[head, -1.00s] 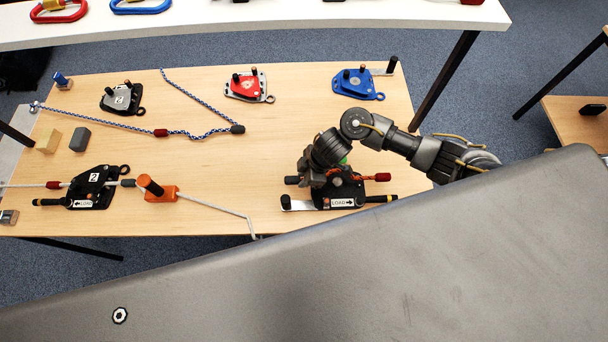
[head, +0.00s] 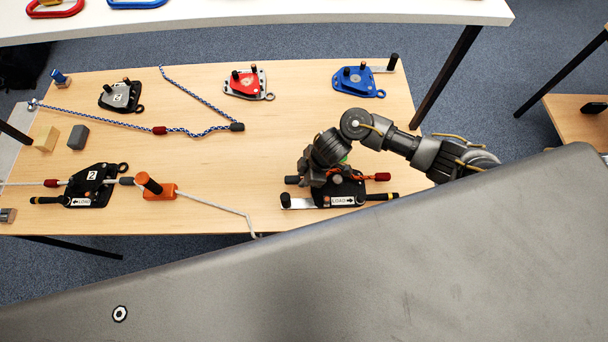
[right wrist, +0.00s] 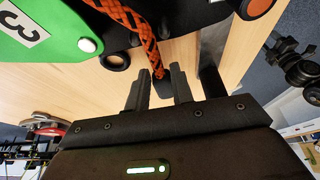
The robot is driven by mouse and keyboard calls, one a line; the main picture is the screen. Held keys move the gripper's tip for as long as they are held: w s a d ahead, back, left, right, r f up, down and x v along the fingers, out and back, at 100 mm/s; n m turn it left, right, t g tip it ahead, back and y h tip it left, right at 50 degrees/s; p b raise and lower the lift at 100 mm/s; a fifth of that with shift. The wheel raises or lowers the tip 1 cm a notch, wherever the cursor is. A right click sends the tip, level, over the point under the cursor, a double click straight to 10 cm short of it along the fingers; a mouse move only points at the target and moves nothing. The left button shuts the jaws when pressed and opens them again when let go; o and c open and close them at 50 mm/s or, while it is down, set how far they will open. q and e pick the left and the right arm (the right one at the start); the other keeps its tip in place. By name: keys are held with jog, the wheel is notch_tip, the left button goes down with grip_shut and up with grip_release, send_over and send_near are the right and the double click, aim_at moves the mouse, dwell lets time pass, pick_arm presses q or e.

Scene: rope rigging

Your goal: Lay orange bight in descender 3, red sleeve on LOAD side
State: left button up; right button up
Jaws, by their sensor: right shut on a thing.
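Descender 3 (head: 345,190) is a black-bodied device at the table's front right, with a green plate marked 3 (right wrist: 35,28) in the right wrist view. Its LOAD label (head: 342,201) has an arrow pointing right. The orange rope (right wrist: 128,18) with black flecks runs across the descender and down between my fingers. The red sleeve (head: 382,177) lies right of the descender, on the arrow's side; a black sleeve (head: 291,180) lies left. My left gripper is not in view.
Another descender (head: 92,185) at left holds a white rope with an orange device (head: 160,192) on it. Grey (head: 120,96), red (head: 246,83) and blue (head: 358,80) descenders stand at the back. A blue-white rope (head: 195,133) lies at left. The table's middle is clear.

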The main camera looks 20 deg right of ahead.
jog(key=shift+f+b, duration=0.45)
jog(key=shift+f, duration=0.25)
jog(key=o, duration=0.9)
jog(key=shift+r, duration=0.1)
jog(key=p+v, duration=0.2)
jog(key=v, duration=0.8)
jog(key=shift+d+r, duration=0.25)
jog(key=shift+r, duration=0.05)
